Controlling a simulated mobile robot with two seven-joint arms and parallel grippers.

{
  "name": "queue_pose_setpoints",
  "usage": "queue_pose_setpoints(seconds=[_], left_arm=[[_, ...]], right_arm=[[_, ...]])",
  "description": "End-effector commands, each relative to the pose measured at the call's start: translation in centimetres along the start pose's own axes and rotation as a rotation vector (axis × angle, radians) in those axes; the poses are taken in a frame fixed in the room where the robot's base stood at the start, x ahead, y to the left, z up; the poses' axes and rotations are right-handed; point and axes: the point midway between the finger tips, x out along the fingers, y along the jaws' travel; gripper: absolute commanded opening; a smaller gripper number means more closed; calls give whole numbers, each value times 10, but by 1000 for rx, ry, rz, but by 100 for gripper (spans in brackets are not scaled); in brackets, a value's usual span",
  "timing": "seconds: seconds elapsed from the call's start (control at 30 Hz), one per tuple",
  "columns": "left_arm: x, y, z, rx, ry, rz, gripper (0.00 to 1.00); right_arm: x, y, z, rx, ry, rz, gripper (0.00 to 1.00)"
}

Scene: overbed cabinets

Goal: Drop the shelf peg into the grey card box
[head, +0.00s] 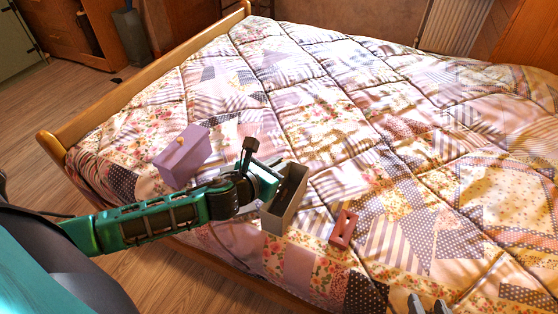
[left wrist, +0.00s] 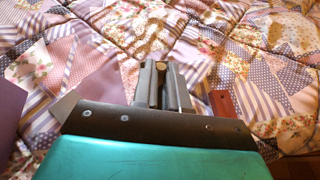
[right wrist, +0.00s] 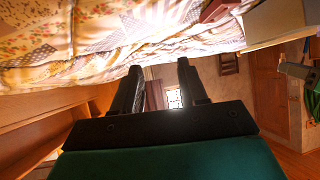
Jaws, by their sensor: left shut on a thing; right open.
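The grey card box (head: 276,220) stands open-topped on the bed near its front edge. It also shows at the top right of the right wrist view (right wrist: 280,22). My left gripper (head: 284,189) reaches over the box opening from the left. In the left wrist view its fingers (left wrist: 158,80) are shut on a small peg, the shelf peg (left wrist: 161,72), whose brownish round end shows between the fingertips. The peg cannot be made out in the head view. My right gripper (head: 428,304) is open and empty at the bottom right, as the right wrist view shows (right wrist: 157,80).
A purple box (head: 183,157) with a small knob stands left of my left gripper. A red block-like piece (head: 343,229) lies just right of the grey box. The patchwork quilt (head: 400,120) is clear farther back. A wooden bed rail (head: 140,85) runs along the left.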

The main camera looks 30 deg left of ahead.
Motion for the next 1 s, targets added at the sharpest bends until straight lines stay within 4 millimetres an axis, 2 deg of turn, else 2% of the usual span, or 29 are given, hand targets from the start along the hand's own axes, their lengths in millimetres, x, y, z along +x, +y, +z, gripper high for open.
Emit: queue_pose_setpoints(seconds=[0.27,0.73,1.0], left_arm=[[4,0,-10,2,-2,-8,0],[21,-3,-54,1,-2,-8,0],[24,-4,-59,2,-1,-7,0]], right_arm=[[5,1,8,-1,0,0,43],[34,2,55,-12,-22,-8,43],[35,-5,41,4,0,-22,43]])
